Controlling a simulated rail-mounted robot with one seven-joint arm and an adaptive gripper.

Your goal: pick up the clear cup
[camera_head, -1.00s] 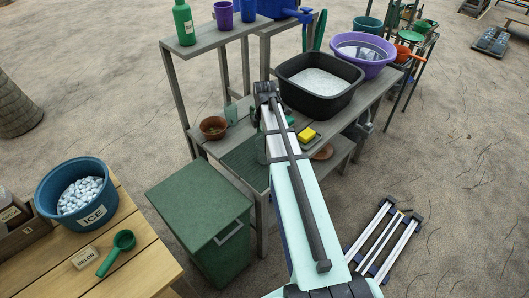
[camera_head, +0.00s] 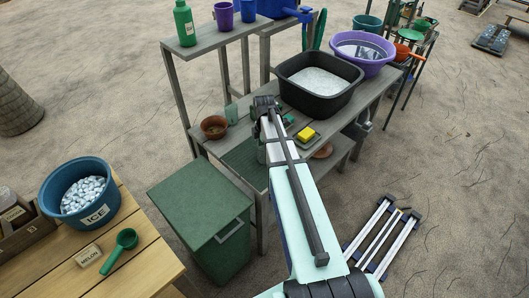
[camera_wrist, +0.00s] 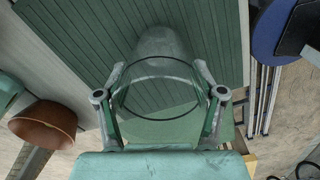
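A clear cup (camera_wrist: 157,95) shows in the wrist view between the two fingers of my gripper (camera_wrist: 160,68). Its round rim faces the camera, and the green ribbed mat shows through it. The fingers stand apart on either side of the cup, close to its walls. I cannot tell whether they press on it. In the head view my arm covers most of the gripper area above the ribbed mat (camera_head: 240,157). A second, teal see-through cup (camera_head: 231,113) stands farther back on the grey table.
A brown bowl (camera_head: 214,127) stands to the left, also in the wrist view (camera_wrist: 45,125). A black tub (camera_head: 318,102), a yellow sponge (camera_head: 306,132) and a purple basin (camera_head: 388,68) are on the grey table. A green bin (camera_head: 190,195) stands in front.

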